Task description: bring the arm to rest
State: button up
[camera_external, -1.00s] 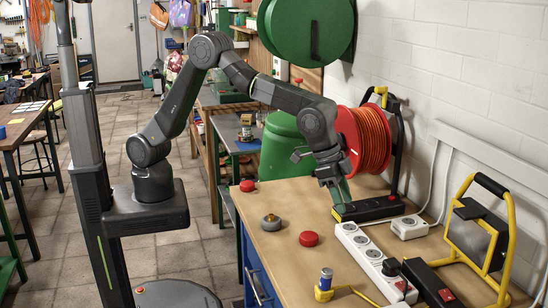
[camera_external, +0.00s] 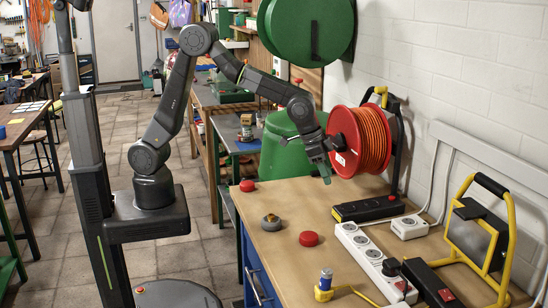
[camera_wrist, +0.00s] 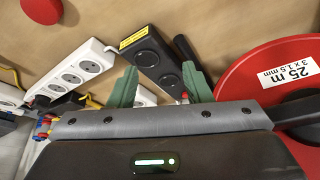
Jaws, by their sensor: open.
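The small blue battery (camera_external: 326,279) stands upright at the front of the workbench, with a pale upper part. The yellow plug (camera_external: 323,294) is directly beneath it, and the battery appears to rest on it. My gripper (camera_external: 326,172) is raised above the bench, behind the battery and beside the red cable reel. In the wrist view its green fingers (camera_wrist: 161,88) are spread apart with nothing held between them. I cannot make out the battery or the plug in the wrist view.
A black power strip (camera_external: 368,208), a white power strip (camera_external: 366,252) and a black box (camera_external: 428,284) lie on the bench. The red cable reel (camera_external: 345,141) and yellow-framed lamp (camera_external: 468,235) stand behind. Red buttons (camera_external: 309,239) and a grey-brown knob (camera_external: 271,222) sit on the left.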

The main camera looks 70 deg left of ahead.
jog(key=shift+n, duration=0.4)
jog(key=a+f, duration=0.1)
jog(key=f, duration=0.2)
jog(key=a+f, duration=0.2)
jog(key=f, duration=0.1)
jog(key=a+f, duration=0.1)
jog(key=f, duration=0.3)
jog(key=shift+s+a, duration=0.1)
jog(key=shift+a, duration=0.25)
dwell(0.4)
